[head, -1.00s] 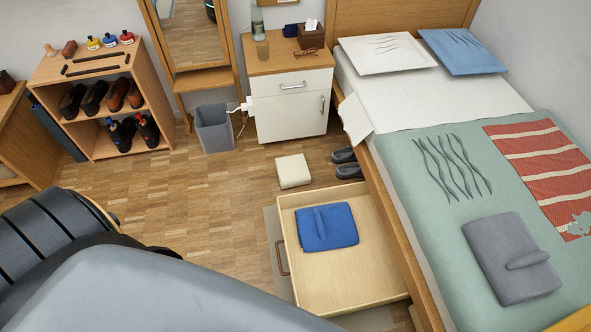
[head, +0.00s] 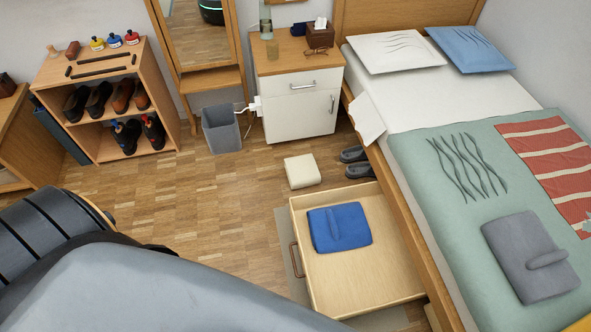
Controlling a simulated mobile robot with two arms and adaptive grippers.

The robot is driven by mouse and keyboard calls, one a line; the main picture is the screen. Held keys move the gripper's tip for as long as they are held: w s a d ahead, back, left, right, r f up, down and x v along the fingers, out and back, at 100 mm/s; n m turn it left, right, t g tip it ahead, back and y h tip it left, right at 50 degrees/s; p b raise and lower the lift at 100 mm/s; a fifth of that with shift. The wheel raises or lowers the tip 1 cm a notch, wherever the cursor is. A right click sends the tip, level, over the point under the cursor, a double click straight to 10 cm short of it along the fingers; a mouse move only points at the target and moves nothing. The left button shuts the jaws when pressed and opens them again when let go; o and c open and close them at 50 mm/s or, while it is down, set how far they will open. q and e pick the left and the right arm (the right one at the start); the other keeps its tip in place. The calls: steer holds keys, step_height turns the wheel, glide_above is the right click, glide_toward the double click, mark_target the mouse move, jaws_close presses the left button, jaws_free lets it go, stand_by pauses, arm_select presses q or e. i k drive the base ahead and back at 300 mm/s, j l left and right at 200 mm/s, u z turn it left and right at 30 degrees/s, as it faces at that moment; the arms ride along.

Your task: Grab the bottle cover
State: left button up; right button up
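A blue, folded cloth piece with a raised strap or fold on top, possibly the bottle cover, (head: 352,231) lies flat in the open wooden drawer (head: 375,280) beside the bed. A similar grey piece (head: 520,272) with a raised fold lies on the green bed cover. I cannot tell from its look alone which is the bottle cover. Neither of my grippers is in view. A large grey part of my own arm fills the lower left, and it hides the floor there.
The bed (head: 400,185) fills the right side. A cream block (head: 302,171) and dark slippers (head: 358,163) lie behind the drawer. A grey bin (head: 222,130), a white nightstand (head: 301,105) and a shoe rack (head: 112,142) stand behind. Wooden floor (head: 200,200) left of the drawer is clear.

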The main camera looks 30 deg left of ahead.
mark_target(302, 171)
steer(key=i+j, duration=0.1)
steer(key=j, duration=1.15)
steer(key=i+j, duration=0.15)
steer(key=j, duration=0.45)
